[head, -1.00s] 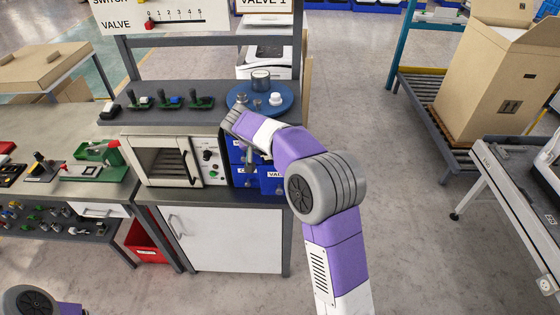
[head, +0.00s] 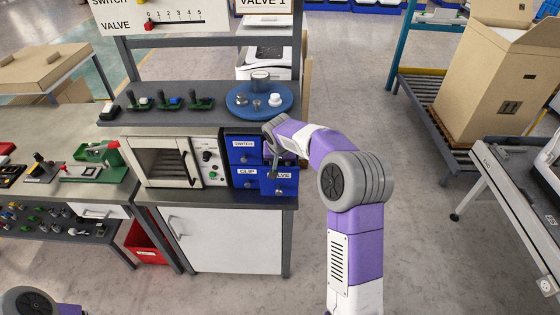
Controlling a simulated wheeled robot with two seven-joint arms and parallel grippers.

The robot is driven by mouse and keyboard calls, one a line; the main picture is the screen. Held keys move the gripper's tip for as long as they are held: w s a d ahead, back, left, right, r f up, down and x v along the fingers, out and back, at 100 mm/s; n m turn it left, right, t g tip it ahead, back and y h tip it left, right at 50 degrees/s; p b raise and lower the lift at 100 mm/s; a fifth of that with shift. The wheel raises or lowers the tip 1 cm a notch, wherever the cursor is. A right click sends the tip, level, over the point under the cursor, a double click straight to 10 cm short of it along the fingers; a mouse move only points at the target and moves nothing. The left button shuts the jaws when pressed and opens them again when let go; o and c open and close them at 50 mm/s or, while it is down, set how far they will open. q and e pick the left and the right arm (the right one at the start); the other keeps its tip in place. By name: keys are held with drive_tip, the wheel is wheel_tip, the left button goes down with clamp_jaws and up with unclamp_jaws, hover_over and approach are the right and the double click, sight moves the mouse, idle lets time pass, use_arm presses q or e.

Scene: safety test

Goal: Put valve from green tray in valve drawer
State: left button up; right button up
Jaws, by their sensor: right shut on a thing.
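The blue drawer unit (head: 262,188) stands under the shelf, with drawers labelled SWITCH, CLIP and VALVE. The valve drawer (head: 283,188) is at the lower right; I cannot tell how far it is open. My right gripper (head: 273,166) is in front of the unit, just above and left of the VALVE label, and hides the upper right drawer. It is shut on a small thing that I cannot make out. Several small green holders (head: 170,103) stand on the shelf; I cannot pick out a valve or the green tray for sure. My left gripper is out of view.
A blue round tray (head: 259,98) with a grey cylinder and small parts stands on the shelf above the drawers. A white oven-like box (head: 165,160) is left of them. A green fixture (head: 100,155) lies on the left bench.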

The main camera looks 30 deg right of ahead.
drive_tip(key=shift+f, duration=0.1)
drive_tip(key=o, duration=0.7)
drive_tip(key=shift+f, duration=0.15)
drive_tip(key=o, duration=0.5)
drive_tip(key=shift+r, duration=0.2)
drive_tip(key=p+v, duration=0.1)
drive_tip(key=v, duration=1.1)
drive_tip(key=shift+a, duration=0.1)
